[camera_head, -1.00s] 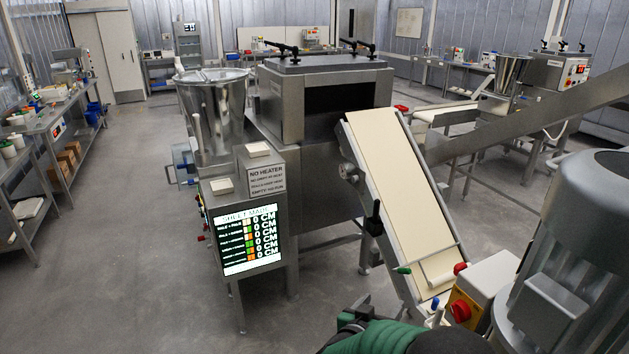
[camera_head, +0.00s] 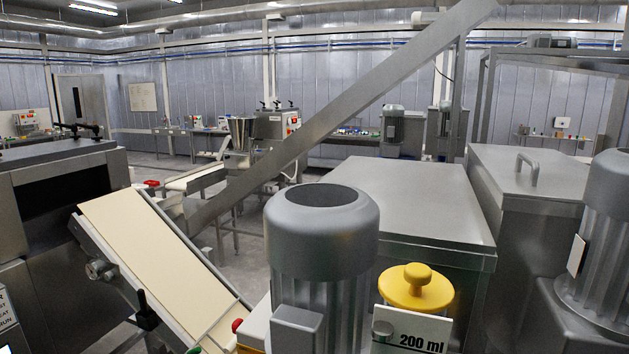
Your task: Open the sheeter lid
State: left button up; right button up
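A steel machine (camera_head: 65,200), which looks like the sheeter, is cut off by the left edge of the head view. Its flat top lid (camera_head: 50,152) lies level and looks closed, with black handles or clamps (camera_head: 78,130) on it. A dark opening shows in its front. A cream belt conveyor (camera_head: 135,240) slopes from this opening down to the lower right. The machine's left part and display are out of view. Neither of my grippers is in view.
A large grey motor housing (camera_head: 322,235) stands close in front. A yellow knob (camera_head: 416,290) sits above a "200 ml" label to its right. Steel boxes, one with a handled lid (camera_head: 530,170), fill the right. A slanted steel beam (camera_head: 350,95) crosses overhead.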

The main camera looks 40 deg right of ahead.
aim_at(419, 202)
jog(key=i+z, duration=0.1)
jog(key=z, duration=0.3)
jog(key=i+j+z, duration=0.1)
jog(key=z, duration=0.3)
jog(key=j+z, duration=0.15)
jog(key=z, duration=0.3)
jog(key=i+j+z, duration=0.15)
jog(key=z, duration=0.25)
jog(key=j+z, duration=0.2)
jog(key=z, duration=0.2)
jog(key=j+z, duration=0.3)
jog(key=j, duration=0.75)
jog(key=j+z, duration=0.25)
jog(key=j, duration=0.85)
